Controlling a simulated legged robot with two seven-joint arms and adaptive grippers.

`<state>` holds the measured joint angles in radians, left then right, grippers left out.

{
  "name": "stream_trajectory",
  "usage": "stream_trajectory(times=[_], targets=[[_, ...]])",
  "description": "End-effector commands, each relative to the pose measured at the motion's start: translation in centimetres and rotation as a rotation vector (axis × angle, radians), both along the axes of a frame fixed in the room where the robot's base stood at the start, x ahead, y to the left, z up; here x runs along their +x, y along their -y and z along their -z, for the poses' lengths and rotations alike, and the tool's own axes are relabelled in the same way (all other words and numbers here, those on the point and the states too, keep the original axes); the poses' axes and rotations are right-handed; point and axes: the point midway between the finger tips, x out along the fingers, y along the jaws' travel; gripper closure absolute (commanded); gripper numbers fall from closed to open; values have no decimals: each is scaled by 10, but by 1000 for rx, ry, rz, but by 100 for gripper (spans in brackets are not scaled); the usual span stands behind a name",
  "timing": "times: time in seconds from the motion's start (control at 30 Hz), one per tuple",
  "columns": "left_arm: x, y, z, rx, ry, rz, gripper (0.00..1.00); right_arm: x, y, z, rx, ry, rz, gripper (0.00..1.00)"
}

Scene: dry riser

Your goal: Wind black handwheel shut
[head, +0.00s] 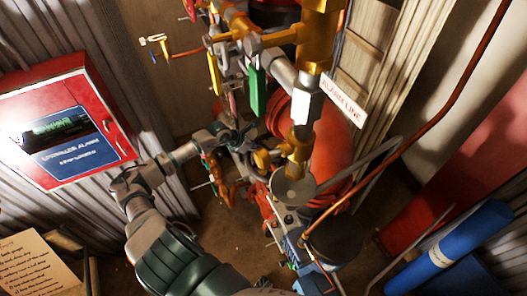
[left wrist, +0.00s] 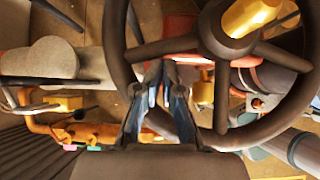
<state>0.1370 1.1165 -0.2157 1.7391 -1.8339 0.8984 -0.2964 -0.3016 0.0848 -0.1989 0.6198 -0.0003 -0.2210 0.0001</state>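The black handwheel (left wrist: 213,118) fills much of the left wrist view, its spokes meeting at a yellow hub (left wrist: 250,14). My left gripper (left wrist: 160,72) overlaps the left part of the rim there. Its two dark fingers point up the picture, with a narrow gap between them. I cannot tell whether they touch or pinch the rim. In the head view my left arm reaches in from below, and the left gripper (head: 232,132) is among the pipes at the centre. The handwheel is hard to make out there, partly behind the gripper. My right gripper is not in view.
A red alarm box (head: 100,115) hangs on the left wall. Yellow pipework with a green tag (head: 258,92) stands above the gripper. A red vessel (head: 325,150) and a thin copper pipe (head: 430,122) are to the right. A blue roll (head: 450,248) lies lower right.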

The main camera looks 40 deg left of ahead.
Motion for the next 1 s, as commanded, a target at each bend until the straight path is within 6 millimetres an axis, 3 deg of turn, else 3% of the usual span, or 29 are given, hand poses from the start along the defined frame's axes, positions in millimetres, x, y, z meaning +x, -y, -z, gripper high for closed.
stream_trajectory(times=[0.07,0.3,0.77,1.0], targets=[[11,-3,4,1,2,-3,100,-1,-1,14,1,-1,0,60],[27,2,0,10,-5,-7,100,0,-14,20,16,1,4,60],[25,1,-3,8,-5,-8,100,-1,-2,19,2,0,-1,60],[22,2,-26,9,-2,-5,100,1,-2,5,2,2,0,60]])
